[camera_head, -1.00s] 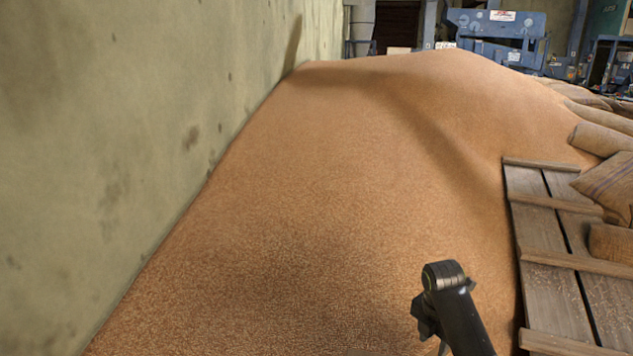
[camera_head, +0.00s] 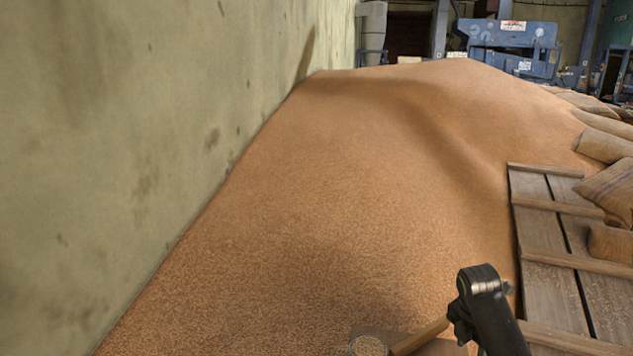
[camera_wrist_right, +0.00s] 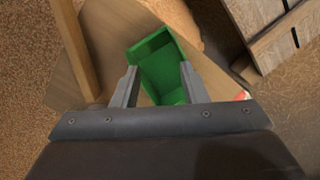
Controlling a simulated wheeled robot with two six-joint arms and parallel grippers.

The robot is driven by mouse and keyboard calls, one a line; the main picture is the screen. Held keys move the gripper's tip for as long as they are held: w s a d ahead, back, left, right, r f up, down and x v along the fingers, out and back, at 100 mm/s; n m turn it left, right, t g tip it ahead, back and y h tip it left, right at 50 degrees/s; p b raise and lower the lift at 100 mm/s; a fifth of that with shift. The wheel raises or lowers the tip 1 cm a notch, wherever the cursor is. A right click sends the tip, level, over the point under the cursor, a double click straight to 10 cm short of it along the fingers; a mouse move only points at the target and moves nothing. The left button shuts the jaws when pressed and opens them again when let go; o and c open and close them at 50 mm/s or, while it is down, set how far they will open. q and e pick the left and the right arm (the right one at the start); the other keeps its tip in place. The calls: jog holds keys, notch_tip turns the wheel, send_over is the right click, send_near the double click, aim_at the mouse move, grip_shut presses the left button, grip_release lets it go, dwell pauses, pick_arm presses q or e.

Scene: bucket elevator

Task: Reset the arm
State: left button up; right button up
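My right arm (camera_head: 488,305) comes up from the bottom right in the head view; its fingertips are hidden there. In the right wrist view my right gripper (camera_wrist_right: 158,68) has its two fingers apart, with no object clearly held. A green open box-like thing (camera_wrist_right: 160,70) shows beyond and between the fingers; I cannot tell whether they touch it. My left gripper is in neither view.
A round-headed tool with grain in it (camera_head: 368,345) and a wooden handle (camera_head: 420,336) lies at the bottom. A large grain heap (camera_head: 330,190) fills the middle, against a wall (camera_head: 120,130) at left. Wooden boards (camera_head: 545,255) and sacks (camera_head: 607,190) are at right.

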jog(key=s+d+r+m+h, duration=0.2)
jog(key=d+r+h, duration=0.15)
jog(key=d, duration=1.25)
jog(key=s+d+f+m, duration=0.5)
jog(key=s+d+f, duration=0.15)
jog(key=f, duration=0.55)
jog(key=s+d+f+m, duration=0.5)
jog(key=s+f, duration=0.3)
jog(key=f, duration=0.5)
jog(key=s+d+f+m, duration=0.2)
jog(key=s+f+m, duration=0.15)
jog(key=s, duration=0.75)
jog(key=s+d+f+m+h, duration=0.1)
jog(key=s+d+f+m, duration=0.3)
jog(key=s, duration=0.7)
jog(key=s+d+f+m, duration=0.1)
jog(key=s+f+m, duration=0.1)
jog(key=s+f, duration=0.6)
jog(key=s+a+f+y, duration=0.1)
jog(key=s+a+f, duration=0.1)
jog(key=a, duration=1)
jog(key=s+a+f+m+y, duration=0.1)
jog(key=a+f, duration=0.4)
jog(key=a, duration=0.8)
jog(key=s+a+f+m+y, duration=0.1)
jog(key=s+a+f+y, duration=0.1)
jog(key=a, duration=1.1)
jog(key=shift+s+f+y, duration=0.3)
jog(key=shift+f+y, duration=0.45)
jog(key=shift+f, duration=0.2)
